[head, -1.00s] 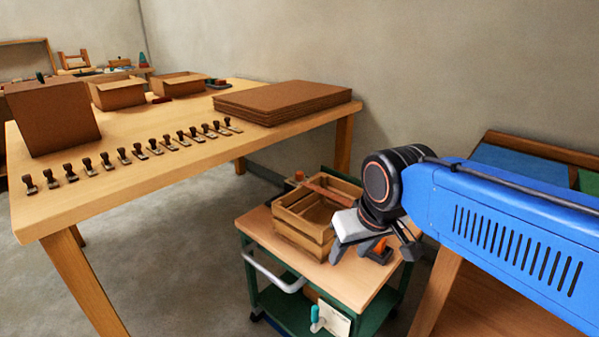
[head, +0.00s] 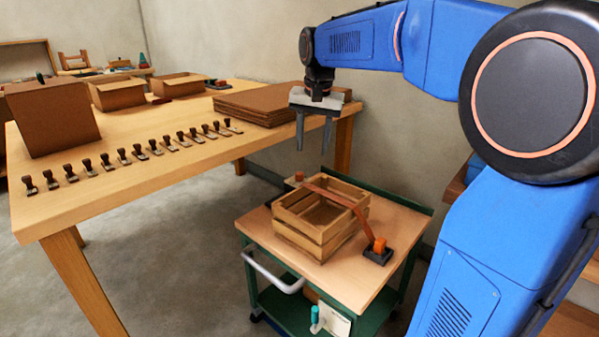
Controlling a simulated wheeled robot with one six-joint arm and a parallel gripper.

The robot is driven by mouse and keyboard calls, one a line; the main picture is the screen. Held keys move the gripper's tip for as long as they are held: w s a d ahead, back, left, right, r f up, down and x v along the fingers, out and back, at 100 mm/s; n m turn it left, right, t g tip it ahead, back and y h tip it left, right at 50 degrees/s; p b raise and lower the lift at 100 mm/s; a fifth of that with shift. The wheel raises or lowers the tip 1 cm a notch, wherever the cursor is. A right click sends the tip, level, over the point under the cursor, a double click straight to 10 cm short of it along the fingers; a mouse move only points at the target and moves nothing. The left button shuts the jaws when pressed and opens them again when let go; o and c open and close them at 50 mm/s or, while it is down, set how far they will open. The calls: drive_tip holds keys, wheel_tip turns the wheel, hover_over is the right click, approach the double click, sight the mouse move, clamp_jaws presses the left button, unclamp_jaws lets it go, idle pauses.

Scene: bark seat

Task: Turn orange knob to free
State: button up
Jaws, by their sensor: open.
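An orange knob (head: 380,244) sits on a small black base at the front right of the trolley top, beside the wooden crate (head: 303,240). A reddish-brown strap (head: 345,199) runs from that base across the top of the crate. At its far end is another small orange part (head: 299,176), partly hidden behind the crate. My gripper (head: 313,146) is open and empty, fingers pointing down. In the picture it is above the crate's back left part, up and left of the front knob and well apart from it.
The crate and knobs stand on a green trolley with a wooden top (head: 400,222) and a grey handle (head: 272,272). A long table (head: 150,185) at left holds cardboard boxes, a stack of brown sheets (head: 255,103) and a row of stamp-like tools. A wall stands behind.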

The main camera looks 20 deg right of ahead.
drive_tip(key=w+d+m+g, duration=0.1)
drive_tip(key=w+d+m, duration=0.2)
drive_tip(key=w, duration=1)
drive_tip(key=m+g, duration=0.1)
drive_tip(key=m, duration=0.2)
approach(300, 173)
wheel_tip(300, 173, down, 9)
drive_tip(key=shift+w+r, duration=0.1)
drive_tip(key=shift+w, duration=0.1)
drive_tip(key=c, duration=1)
